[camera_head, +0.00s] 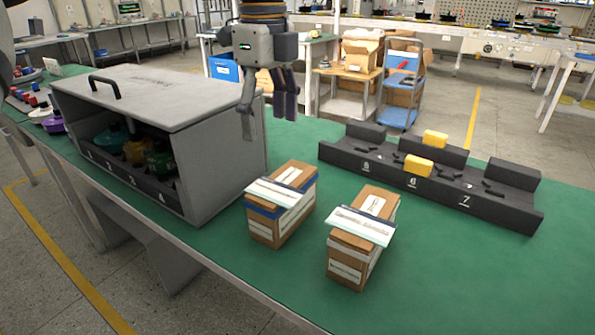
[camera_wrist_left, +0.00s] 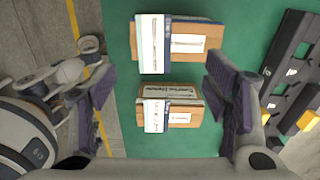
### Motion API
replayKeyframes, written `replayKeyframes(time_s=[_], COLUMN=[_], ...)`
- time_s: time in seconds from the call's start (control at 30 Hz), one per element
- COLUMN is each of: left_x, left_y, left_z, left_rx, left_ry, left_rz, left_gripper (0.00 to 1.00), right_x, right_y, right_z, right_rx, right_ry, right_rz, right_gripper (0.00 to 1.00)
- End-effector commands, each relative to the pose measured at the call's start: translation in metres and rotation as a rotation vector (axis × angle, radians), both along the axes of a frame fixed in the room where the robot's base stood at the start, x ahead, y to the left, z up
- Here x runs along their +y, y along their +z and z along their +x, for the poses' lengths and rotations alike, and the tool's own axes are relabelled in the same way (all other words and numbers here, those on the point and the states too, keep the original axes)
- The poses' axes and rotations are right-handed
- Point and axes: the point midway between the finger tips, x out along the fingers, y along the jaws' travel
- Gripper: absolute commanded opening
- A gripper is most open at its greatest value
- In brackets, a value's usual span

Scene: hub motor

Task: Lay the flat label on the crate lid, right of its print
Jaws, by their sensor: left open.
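A grey crate (camera_head: 247,150) stands on the green table, its flat lid (camera_head: 190,95) bearing a black handle (camera_head: 105,86) and faint print. A flat white label lies across the left box (camera_head: 290,225), overhanging an edge. A white label with dark print (camera_head: 360,226) lies across the right box (camera_head: 350,265). Which is the task's label I cannot tell. My left gripper (camera_head: 268,115) is open and empty above and behind the boxes. In the left wrist view its fingers (camera_wrist_left: 163,80) are spread above both boxes.
A black numbered rack (camera_head: 400,175) with two yellow blocks stands behind the boxes on the right. Coloured motor parts (camera_head: 115,138) sit inside the crate's open front. The green table (camera_head: 440,270) is clear at front right.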

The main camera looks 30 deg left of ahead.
Motion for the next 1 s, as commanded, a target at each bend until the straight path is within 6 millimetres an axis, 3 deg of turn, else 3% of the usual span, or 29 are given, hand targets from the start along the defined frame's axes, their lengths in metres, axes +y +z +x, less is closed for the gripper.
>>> replayKeyframes(time_s=[0.2,0.6,1.0], left_x=[0.0,-0.001,-0.001], left_y=[-0.046,-0.11,-0.115], left_z=[-0.002,0.003,0.004], left_rx=[0.003,0.003,-0.001], left_ry=[-0.001,0.001,0.001], left_rz=[-0.003,-0.002,0.0], left_gripper=[0.7,0.7,0.7], right_x=[0.0,0.0,0.0], right_y=[0.002,0.001,0.002], right_z=[0.0,0.0,0.0], right_rx=[-0.003,-0.001,-0.003], right_ry=[0.0,0.0,0.0], right_rz=[0.0,0.0,0.0], right_gripper=[0.0,0.0,0.0])
